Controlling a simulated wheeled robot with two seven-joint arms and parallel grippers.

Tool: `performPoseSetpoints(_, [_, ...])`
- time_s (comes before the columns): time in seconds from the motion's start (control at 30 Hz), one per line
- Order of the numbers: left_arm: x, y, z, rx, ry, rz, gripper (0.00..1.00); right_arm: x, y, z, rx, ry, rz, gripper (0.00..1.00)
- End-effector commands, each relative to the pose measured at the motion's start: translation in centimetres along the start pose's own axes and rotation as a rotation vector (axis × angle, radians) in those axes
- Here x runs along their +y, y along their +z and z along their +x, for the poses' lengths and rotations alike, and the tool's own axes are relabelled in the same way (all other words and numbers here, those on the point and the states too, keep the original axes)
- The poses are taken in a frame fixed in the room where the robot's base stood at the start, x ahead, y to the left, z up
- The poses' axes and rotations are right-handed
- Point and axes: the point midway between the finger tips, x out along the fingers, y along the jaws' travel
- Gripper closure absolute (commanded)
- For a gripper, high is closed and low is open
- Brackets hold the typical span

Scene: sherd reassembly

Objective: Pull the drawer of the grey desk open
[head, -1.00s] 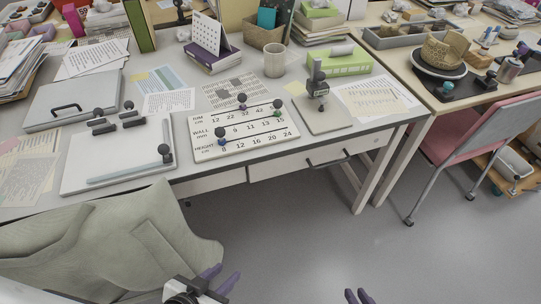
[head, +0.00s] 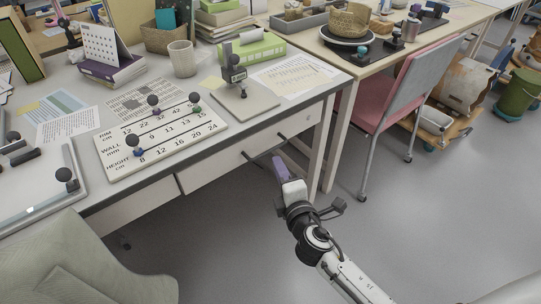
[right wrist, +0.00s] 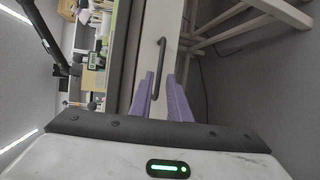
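The grey desk (head: 150,170) runs along the left and middle of the head view. Its white drawer front (head: 215,168) looks flush with the desk and bears a dark bar handle (head: 247,156), partly hidden by my right gripper. My right gripper (head: 279,166) is at the drawer front, its purple fingers near the handle. In the right wrist view, the fingers (right wrist: 160,80) are apart, with the lower part of the dark handle (right wrist: 161,55) showing between them. Whether they touch it I cannot tell. My left gripper is out of view.
A gauge board (head: 170,132) with dark knobs, a stand (head: 240,90) and a cup (head: 182,58) stand on the desktop. A pink chair (head: 395,90) is at the right. A greenish chair back (head: 80,265) is at lower left. Floor right of my arm is clear.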

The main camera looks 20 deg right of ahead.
Motion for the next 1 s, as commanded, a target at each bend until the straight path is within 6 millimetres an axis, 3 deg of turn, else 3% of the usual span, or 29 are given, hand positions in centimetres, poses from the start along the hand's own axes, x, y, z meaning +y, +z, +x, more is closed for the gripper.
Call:
performPoseSetpoints(0.3, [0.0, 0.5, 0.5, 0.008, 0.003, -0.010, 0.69, -0.1, 0.0, 5.9, -0.001, 0.000, 0.005, 0.84])
performPoseSetpoints(0.5, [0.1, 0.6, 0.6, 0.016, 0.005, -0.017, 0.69, -0.1, 0.0, 8.4, 0.000, -0.001, 0.007, 0.84])
performPoseSetpoints(0.9, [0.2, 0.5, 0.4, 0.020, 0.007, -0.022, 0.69, 0.0, 0.0, 9.1, 0.000, -0.002, 0.008, 0.84])
performPoseSetpoints(1.0, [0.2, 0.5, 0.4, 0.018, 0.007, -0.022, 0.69, 0.0, 0.0, 9.1, 0.000, -0.002, 0.008, 1.00])
